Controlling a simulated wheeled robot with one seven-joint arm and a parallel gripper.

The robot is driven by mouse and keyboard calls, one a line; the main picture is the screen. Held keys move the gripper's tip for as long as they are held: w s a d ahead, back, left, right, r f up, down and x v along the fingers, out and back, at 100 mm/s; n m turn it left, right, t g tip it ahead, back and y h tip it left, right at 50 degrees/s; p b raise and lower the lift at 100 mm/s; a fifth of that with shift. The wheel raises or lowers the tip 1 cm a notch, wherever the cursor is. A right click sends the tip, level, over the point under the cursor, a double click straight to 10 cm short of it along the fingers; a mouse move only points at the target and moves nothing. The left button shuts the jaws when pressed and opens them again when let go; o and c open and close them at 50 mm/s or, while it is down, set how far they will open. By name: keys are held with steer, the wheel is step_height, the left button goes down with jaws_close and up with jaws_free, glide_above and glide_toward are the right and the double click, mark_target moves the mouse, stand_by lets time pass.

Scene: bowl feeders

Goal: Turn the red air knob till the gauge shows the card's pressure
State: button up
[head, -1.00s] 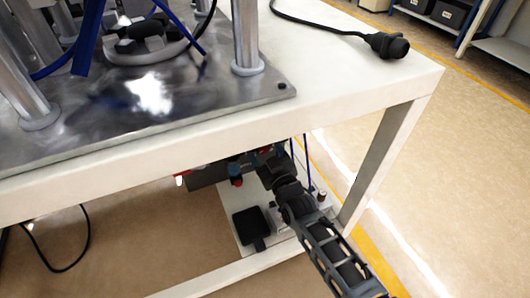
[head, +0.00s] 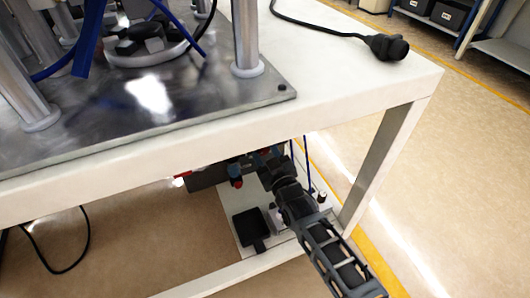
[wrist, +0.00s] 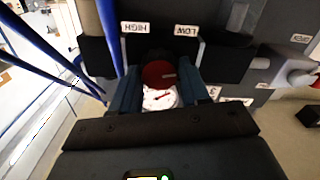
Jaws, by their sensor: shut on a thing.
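In the wrist view the red air knob (wrist: 158,74) sits between the two fingers of my gripper (wrist: 160,88), which is shut on it. A round white gauge (wrist: 160,98) with a red needle shows just below the knob, partly covered by it and by my gripper. Its figures are too small to read. White labels reading HIGH (wrist: 136,28) and LOW (wrist: 186,31) are above the knob. In the head view my gripper (head: 265,158) reaches under the table's front edge, and the held knob is hidden there. I cannot make out the pressure card.
Blue hoses (wrist: 113,35) run close to the left of the fingers. A grey valve fitting (wrist: 290,72) stands at the right. In the head view the white table (head: 330,95) overhangs the arm, with its leg (head: 375,165) to the right. A black box (head: 248,229) lies below.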

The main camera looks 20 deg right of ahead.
steer(key=shift+m, duration=0.3)
steer(key=m, duration=0.3)
steer(key=shift+b, duration=0.35)
steer(key=m, duration=0.4)
steer(key=shift+d+b, duration=0.1)
steer(key=shift+b, duration=0.25)
steer(key=m, duration=0.4)
steer(key=shift+d+m+b, duration=0.1)
steer(key=shift+m+b, duration=0.4)
steer(key=shift+m, duration=1.2)
steer(key=o, duration=1.1)
steer(key=shift+c, duration=0.2)
